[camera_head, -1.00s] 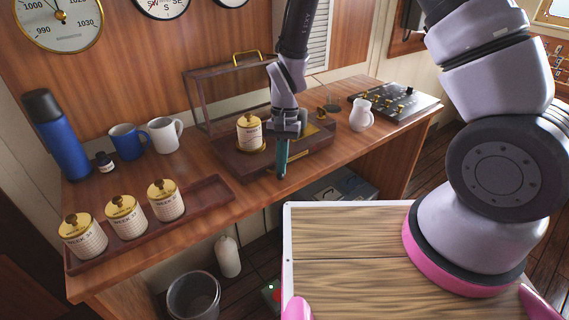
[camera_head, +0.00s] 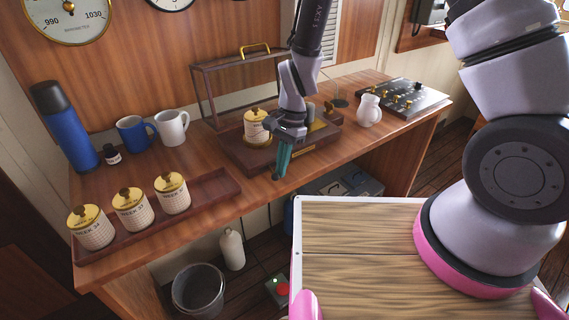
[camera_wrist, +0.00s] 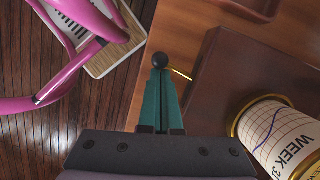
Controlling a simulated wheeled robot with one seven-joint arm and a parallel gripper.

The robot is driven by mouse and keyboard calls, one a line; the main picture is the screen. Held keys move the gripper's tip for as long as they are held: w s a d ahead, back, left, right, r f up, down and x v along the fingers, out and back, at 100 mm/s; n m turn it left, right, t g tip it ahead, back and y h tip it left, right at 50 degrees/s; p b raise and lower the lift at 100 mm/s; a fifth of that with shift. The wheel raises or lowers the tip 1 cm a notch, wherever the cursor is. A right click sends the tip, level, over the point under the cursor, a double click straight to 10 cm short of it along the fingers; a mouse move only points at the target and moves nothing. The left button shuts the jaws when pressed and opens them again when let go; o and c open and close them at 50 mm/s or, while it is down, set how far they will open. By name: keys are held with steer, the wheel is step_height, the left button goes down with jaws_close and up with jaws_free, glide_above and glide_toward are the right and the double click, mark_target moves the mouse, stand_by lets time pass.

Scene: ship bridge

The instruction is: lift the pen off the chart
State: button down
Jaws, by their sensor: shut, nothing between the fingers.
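The chart drum (camera_head: 257,127) stands upright on the dark wooden base of a barograph-like instrument (camera_head: 262,165). Its chart, marked WEEK and a partly hidden number, carries a purple trace in the wrist view (camera_wrist: 283,140). I cannot make out the pen; my arm covers part of the instrument. My gripper (camera_head: 279,172) is shut and empty, pointing down at the base's front edge. A black ball knob (camera_wrist: 160,60) shows right at the teal fingertips (camera_wrist: 160,75) in the wrist view. A thin brass rod (camera_wrist: 181,74) reaches from there toward the base. Contact is unclear.
A glazed case (camera_head: 207,95) with a brass handle stands behind the drum. A tray (camera_head: 222,187) with several spare drums lies front left. Mugs (camera_head: 172,128), a blue flask (camera_head: 70,135), a white jug (camera_head: 369,110) and a control panel (camera_head: 405,97) share the desk.

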steer(key=shift+w, duration=0.1)
steer(key=shift+w+d, duration=0.1)
steer(key=shift+w, duration=0.65)
